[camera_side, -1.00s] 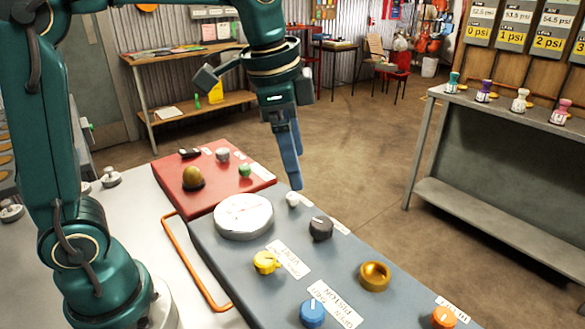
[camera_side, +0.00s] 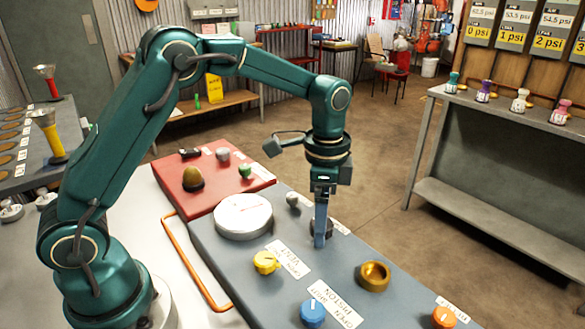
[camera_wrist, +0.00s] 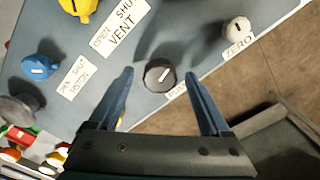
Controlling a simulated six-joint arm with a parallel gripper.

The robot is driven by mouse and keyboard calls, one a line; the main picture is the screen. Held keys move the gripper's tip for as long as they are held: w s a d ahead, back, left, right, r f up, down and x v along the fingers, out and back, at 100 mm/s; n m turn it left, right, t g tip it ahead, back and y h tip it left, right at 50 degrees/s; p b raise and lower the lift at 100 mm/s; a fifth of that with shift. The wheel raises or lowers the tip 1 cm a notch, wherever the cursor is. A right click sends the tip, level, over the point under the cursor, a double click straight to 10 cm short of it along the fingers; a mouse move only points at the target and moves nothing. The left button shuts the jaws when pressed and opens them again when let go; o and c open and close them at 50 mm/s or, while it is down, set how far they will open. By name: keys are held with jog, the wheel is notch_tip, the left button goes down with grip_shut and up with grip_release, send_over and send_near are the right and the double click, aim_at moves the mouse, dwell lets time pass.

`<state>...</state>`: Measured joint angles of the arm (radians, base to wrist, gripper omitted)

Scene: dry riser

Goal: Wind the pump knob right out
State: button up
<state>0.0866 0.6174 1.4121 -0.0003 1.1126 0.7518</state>
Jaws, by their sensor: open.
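The likely pump knob is a dark grey round knob with a pale pointer line (camera_wrist: 160,75), on the blue-grey panel (camera_wrist: 60,20). Its label is partly hidden, so I cannot read it. In the wrist view my gripper (camera_wrist: 158,78) is open, with one blue finger on each side of the knob and a gap on both sides. In the side view my gripper (camera_side: 322,240) points down at the dark knob (camera_side: 329,229) and hides most of it. I cannot tell how far the fingertips reach down beside it.
The white ZERO knob (camera_wrist: 237,30) is close by. The round white gauge (camera_side: 243,216), yellow VENT knob (camera_side: 266,262), blue knob (camera_side: 313,313), brass cup (camera_side: 374,276) and orange knob (camera_side: 443,317) share the panel. A red panel (camera_side: 205,185) adjoins it.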

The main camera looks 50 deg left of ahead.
jog(key=shift+f, duration=0.15)
grip_shut()
jog(key=shift+n, duration=0.3)
jog(key=n, duration=1)
jog(key=shift+n, duration=0.3)
jog(key=shift+d+n, duration=0.1)
jog(key=shift+n, duration=1.7)
